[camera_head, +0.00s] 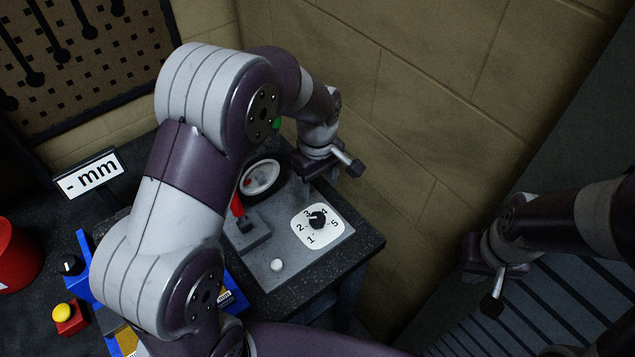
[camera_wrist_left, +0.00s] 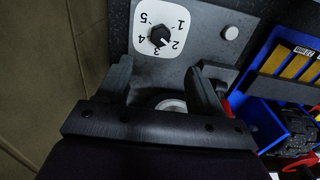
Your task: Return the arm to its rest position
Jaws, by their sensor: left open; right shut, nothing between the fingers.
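My left arm reaches in from the left over the dark workbench (camera_head: 365,238). Its gripper (camera_head: 345,163) hangs above the back of the grey control panel (camera_head: 262,268), next to the wall. In the left wrist view the two fingers of my left gripper (camera_wrist_left: 160,66) stand wide apart with nothing between them. A white dial plate (camera_wrist_left: 140,38) with a black knob lies beyond the fingertips. My right gripper (camera_head: 492,303) is at the right, away from the bench, shut and empty above a ribbed dark surface.
The panel bears a red lever (camera_head: 237,205), a round white-rimmed part (camera_head: 262,177), the numbered dial (camera_head: 318,220) and a white button (camera_head: 277,264). A block wall (camera_head: 420,130) rises behind.

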